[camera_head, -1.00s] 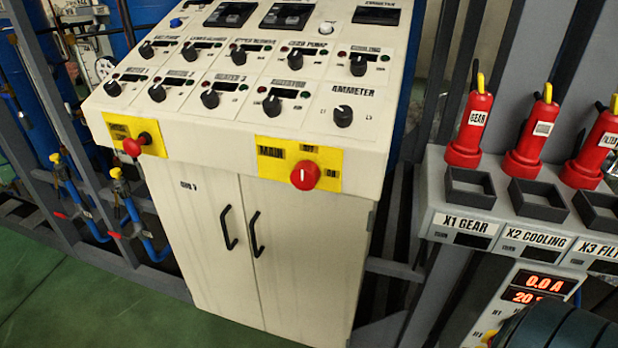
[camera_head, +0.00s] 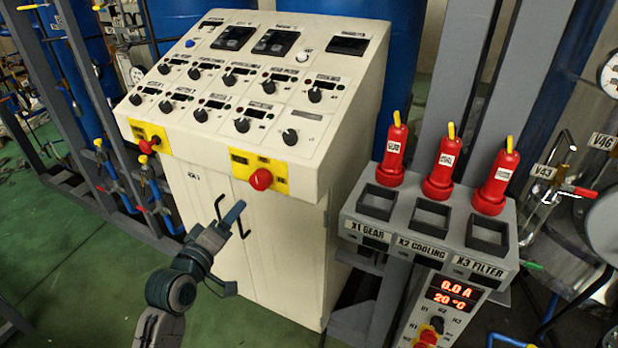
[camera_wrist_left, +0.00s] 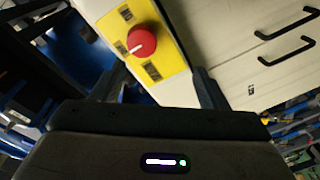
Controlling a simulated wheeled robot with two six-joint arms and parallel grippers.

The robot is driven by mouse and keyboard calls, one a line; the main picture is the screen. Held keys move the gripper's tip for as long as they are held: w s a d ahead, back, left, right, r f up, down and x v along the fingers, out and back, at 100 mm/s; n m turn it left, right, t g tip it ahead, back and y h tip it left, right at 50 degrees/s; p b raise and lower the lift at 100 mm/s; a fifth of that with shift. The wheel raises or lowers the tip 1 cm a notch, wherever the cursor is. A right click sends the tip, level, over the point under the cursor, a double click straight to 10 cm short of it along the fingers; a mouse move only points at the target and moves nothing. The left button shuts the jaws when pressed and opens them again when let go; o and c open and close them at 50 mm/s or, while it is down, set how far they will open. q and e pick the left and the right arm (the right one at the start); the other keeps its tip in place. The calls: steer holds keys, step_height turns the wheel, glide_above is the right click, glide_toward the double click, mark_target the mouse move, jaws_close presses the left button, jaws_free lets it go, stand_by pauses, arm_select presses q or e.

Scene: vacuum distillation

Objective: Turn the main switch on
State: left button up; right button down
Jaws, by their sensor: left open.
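The main switch (camera_head: 261,179) is a red round knob on a yellow plate at the front right of the cream control cabinet (camera_head: 312,230). In the left wrist view the red knob (camera_wrist_left: 141,41) with a white mark shows on its yellow plate, above and between my fingers. My left gripper (camera_head: 238,248) is open and empty, in front of the cabinet doors, below and to the left of the main switch and apart from it. My right gripper is not in view.
Another red knob (camera_head: 148,145) sits on the cabinet's left yellow plate. Black door handles (camera_wrist_left: 287,50) stick out below the panel. A grey stand with red plugs (camera_head: 443,165) and empty sockets is to the right. Green floor (camera_head: 90,270) lies open at left.

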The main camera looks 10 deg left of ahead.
mark_target(257, 183)
arm_select(q)
steer(key=shift+h, duration=0.3)
steer(key=w+d+p, duration=0.1)
steer(key=w, duration=0.2)
steer(key=w+d+r+p, duration=0.1)
steer(key=w, duration=0.2)
steer(key=w+d+r+p, duration=0.1)
steer(key=w+d, duration=0.1)
steer(key=w, duration=0.1)
steer(key=shift+w+r, duration=0.2)
steer(key=shift+w+f, duration=0.1)
steer(key=shift+w, duration=0.4)
steer(key=shift+d, duration=0.1)
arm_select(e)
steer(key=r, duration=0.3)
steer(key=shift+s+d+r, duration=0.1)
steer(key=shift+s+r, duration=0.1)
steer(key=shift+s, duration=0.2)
arm_select(q)
steer(key=c, duration=1)
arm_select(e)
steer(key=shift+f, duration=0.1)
